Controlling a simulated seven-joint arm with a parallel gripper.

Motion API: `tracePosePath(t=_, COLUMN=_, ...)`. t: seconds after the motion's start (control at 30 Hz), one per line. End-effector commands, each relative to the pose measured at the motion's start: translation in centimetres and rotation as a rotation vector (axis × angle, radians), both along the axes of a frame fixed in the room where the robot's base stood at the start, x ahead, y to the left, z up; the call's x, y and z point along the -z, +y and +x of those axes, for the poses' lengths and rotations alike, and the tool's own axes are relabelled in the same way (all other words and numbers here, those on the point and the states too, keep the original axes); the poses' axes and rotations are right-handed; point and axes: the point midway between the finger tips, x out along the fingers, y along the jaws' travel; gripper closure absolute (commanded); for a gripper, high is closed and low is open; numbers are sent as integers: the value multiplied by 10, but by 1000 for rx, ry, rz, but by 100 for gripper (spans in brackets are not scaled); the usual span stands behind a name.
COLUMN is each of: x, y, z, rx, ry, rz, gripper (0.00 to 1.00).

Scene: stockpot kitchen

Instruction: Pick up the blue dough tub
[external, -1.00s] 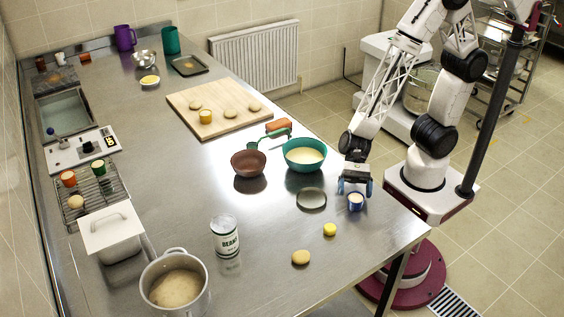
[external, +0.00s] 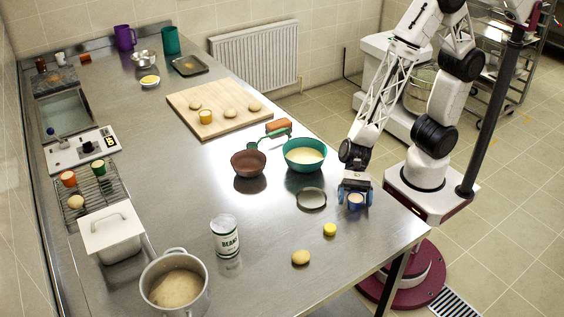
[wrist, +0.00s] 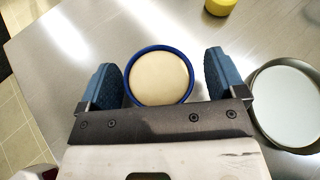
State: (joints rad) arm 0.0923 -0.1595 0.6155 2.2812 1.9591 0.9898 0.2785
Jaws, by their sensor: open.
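The blue dough tub (external: 356,201) stands on the steel table near its right edge. In the wrist view the tub (wrist: 160,77) shows a round blue rim with pale dough inside. My gripper (external: 355,199) is open and low over the table at the tub. In the wrist view its two blue fingers (wrist: 164,78) stand on either side of the tub, with a gap visible on each side. The near edge of the tub is hidden behind the gripper body.
A round grey dish (external: 311,199) lies close to the left of my gripper; it also shows in the wrist view (wrist: 288,103). A yellow piece (external: 329,230) and a teal bowl (external: 304,154) are nearby. The table's edge is close on the right.

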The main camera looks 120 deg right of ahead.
Motion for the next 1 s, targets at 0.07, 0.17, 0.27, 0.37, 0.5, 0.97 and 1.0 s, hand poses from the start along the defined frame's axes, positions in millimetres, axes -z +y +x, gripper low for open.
tracePosePath(t=0.07, x=0, y=0, z=0, rx=0, ry=0, rz=0, gripper=16)
tracePosePath(t=0.17, x=0, y=0, z=0, rx=0, ry=0, rz=0, gripper=32)
tracePosePath(t=0.27, x=0, y=0, z=0, rx=0, ry=0, rz=0, gripper=47)
tracePosePath(t=0.37, x=0, y=0, z=0, rx=0, ry=0, rz=0, gripper=62)
tracePosePath(t=0.5, x=0, y=0, z=0, rx=0, ry=0, rz=0, gripper=66)
tracePosePath(t=0.97, x=-13, y=0, z=0, rx=-1, ry=-3, rz=-1, gripper=66)
tracePosePath(t=1.0, x=-16, y=0, z=0, rx=0, ry=-3, rz=-1, gripper=66)
